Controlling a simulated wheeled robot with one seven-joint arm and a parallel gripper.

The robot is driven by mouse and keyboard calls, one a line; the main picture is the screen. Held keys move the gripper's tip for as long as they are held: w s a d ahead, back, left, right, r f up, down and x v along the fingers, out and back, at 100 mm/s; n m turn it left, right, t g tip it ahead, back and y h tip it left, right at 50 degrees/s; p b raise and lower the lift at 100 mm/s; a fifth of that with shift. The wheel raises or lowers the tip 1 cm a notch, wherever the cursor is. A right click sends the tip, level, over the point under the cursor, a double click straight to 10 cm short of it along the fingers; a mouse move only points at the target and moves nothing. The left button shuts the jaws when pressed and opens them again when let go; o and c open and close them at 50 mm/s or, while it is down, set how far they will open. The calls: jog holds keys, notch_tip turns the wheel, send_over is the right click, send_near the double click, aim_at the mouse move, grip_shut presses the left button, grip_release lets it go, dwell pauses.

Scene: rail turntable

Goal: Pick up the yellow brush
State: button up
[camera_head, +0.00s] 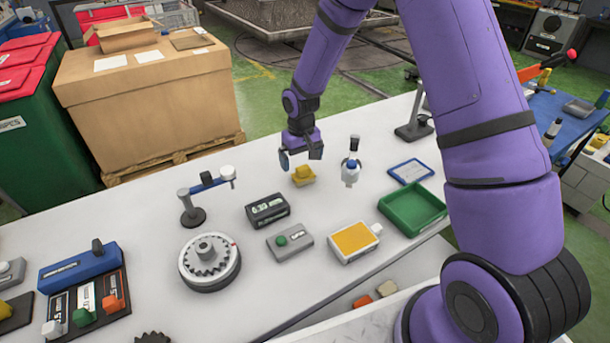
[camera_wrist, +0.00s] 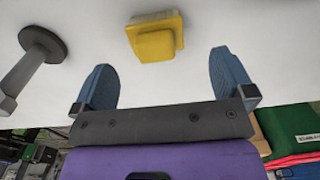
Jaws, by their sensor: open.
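The yellow brush (camera_head: 303,175) lies on the white table below and slightly right of my gripper (camera_head: 301,158) in the head view. It has a yellow block on top and a paler base. In the wrist view the yellow brush (camera_wrist: 156,37) sits ahead of the fingertips, roughly centred between the two blue fingers. My gripper (camera_wrist: 162,75) is open and empty, and its fingers are apart from the brush.
A black box (camera_head: 267,209) lies nearer the front. A green tray (camera_head: 412,209) and a blue-framed panel (camera_head: 410,171) are at right. A round gear unit (camera_head: 209,262) stands at left front.

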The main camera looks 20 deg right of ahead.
aim_at(303, 167)
jog(key=shift+d+f, duration=0.15)
jog(key=shift+f, duration=1.4)
jog(key=shift+d+f, duration=0.1)
jog(key=shift+f, duration=1.45)
jog(key=c, duration=1)
jog(key=shift+r, duration=0.8)
notch_tip(303, 167, up, 2)
jog(key=shift+r, duration=0.15)
jog(key=s, duration=0.5)
jog(key=s+a, duration=0.1)
jog(key=s, duration=0.4)
jog(key=s+r, duration=0.1)
jog(key=s, duration=0.5)
jog(key=shift+a, duration=0.35)
